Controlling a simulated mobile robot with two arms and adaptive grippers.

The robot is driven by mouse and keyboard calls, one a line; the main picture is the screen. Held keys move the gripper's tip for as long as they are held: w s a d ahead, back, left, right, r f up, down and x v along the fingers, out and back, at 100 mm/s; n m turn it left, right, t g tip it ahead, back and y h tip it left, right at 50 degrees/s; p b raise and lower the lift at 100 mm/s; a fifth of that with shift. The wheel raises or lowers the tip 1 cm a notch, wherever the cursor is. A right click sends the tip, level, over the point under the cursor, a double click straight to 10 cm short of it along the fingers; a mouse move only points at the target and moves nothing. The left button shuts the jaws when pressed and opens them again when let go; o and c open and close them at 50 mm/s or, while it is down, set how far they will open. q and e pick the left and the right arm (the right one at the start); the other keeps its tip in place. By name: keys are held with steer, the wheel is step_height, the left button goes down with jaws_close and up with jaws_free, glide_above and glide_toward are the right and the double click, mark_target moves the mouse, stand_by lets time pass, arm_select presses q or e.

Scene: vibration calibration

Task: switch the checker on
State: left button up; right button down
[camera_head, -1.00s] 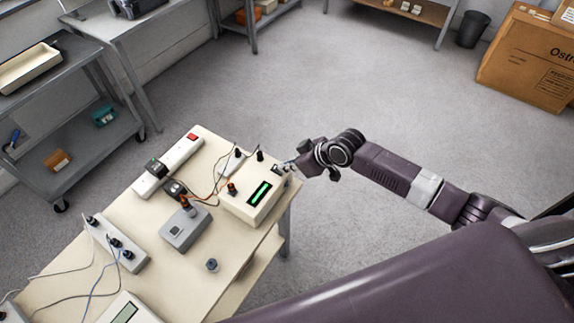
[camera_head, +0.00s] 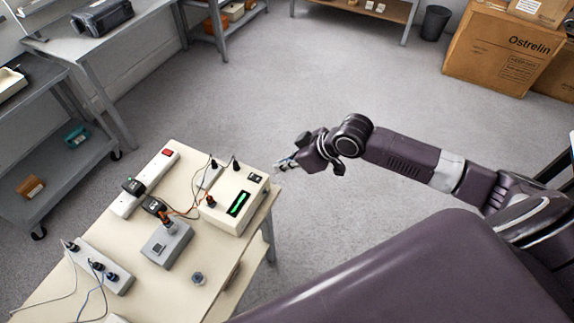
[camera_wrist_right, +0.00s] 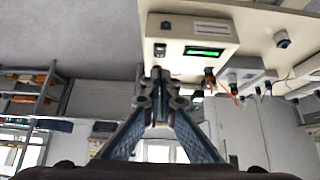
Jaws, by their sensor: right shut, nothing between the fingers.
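The checker appears to be the cream box (camera_head: 223,212) at the table's right end, with a lit green display (camera_head: 239,203) and a small dark switch (camera_head: 255,178) near its far right corner. In the right wrist view the box (camera_wrist_right: 222,28) is at the top, with the green display (camera_wrist_right: 203,51) lit and the dark switch (camera_wrist_right: 160,49) just beyond my fingers. My right gripper (camera_head: 284,164) is shut and empty, just off the box's right side and apart from it. It also shows in the right wrist view (camera_wrist_right: 157,80). My left gripper is not in view.
The table (camera_head: 115,225) also holds a grey device (camera_head: 167,244), a power strip with a red switch (camera_head: 168,153), another strip (camera_head: 98,267), a small round knob-like piece (camera_head: 198,278) and loose cables. Open floor lies beyond and right of the table.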

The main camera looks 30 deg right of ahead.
steer(key=shift+v, duration=0.9)
steer(key=shift+s+d+f, duration=0.1)
steer(key=shift+f, duration=0.05)
steer(key=w+d+f+m+h+b, duration=0.1)
steer(key=d+f+m, duration=0.15)
steer(key=f, duration=0.45)
steer(key=w+d+f+m+h+b, duration=0.1)
steer(key=d+f, duration=0.2)
steer(key=f, duration=0.4)
steer(key=s+d+f+m+h+b, duration=0.15)
steer(key=s+f, duration=0.25)
steer(key=f, duration=0.5)
steer(key=s+d+f+h+b, duration=0.1)
steer(key=s+d+f, duration=0.25)
steer(key=f, duration=0.45)
steer(key=s+a+f+g+b, duration=0.2)
steer(key=s+a+f+g, duration=0.1)
steer(key=s+f, duration=1.55)
steer(key=s+a+f+g, duration=0.1)
steer(key=s+a+f, duration=0.1)
steer(key=s, duration=0.7)
steer(key=s+a+f+g, duration=0.1)
steer(key=s+a, duration=0.3)
steer(key=s, duration=0.5)
steer(key=shift+s+a+f+b, duration=0.3)
steer(key=shift+s+f, duration=0.1)
steer(key=shift+f, duration=0.4)
